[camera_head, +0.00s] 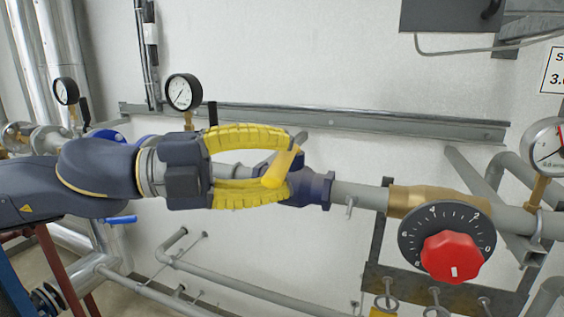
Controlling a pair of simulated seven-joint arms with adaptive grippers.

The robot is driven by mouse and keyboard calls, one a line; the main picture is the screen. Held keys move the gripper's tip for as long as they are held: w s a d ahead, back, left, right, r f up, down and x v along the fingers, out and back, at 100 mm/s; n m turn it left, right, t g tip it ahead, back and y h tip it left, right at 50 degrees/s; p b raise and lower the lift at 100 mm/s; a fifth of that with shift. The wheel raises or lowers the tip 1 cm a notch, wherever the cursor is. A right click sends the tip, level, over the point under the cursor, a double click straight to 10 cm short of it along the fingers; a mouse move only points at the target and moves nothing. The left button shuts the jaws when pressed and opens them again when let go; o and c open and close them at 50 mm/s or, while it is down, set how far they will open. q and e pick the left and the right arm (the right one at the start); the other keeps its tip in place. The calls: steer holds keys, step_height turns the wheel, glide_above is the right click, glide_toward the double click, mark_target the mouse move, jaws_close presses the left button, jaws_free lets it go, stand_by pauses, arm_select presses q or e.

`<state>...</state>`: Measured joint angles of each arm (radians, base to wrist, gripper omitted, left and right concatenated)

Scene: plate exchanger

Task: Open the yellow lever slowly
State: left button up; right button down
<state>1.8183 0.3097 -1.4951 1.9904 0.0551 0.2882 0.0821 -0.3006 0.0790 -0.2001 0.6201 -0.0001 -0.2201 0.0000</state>
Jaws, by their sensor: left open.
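The yellow lever (281,168) sits on a dark blue valve body (311,188) in a grey horizontal pipe. It tilts up to the right. My left gripper (288,164) comes in from the left with its two yellow ribbed fingers apart, one above and one below the lever. The lever lies between the fingertips and overlaps the lower finger in the picture. I cannot tell whether a finger touches it. The gripper hides part of the pipe and valve. My right gripper is not in view.
To the right are a brass fitting (437,199), a red knob on a numbered dial (452,257) and a gauge (545,145). Two gauges stand at the left, one of them just above my gripper (183,92). A grey rail (400,122) runs along the wall behind.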

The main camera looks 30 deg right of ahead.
arm_select(q)
steer(key=shift+s+d, duration=0.1)
steer(key=shift+d, duration=0.15)
steer(key=shift+c, duration=0.5)
jaws_close()
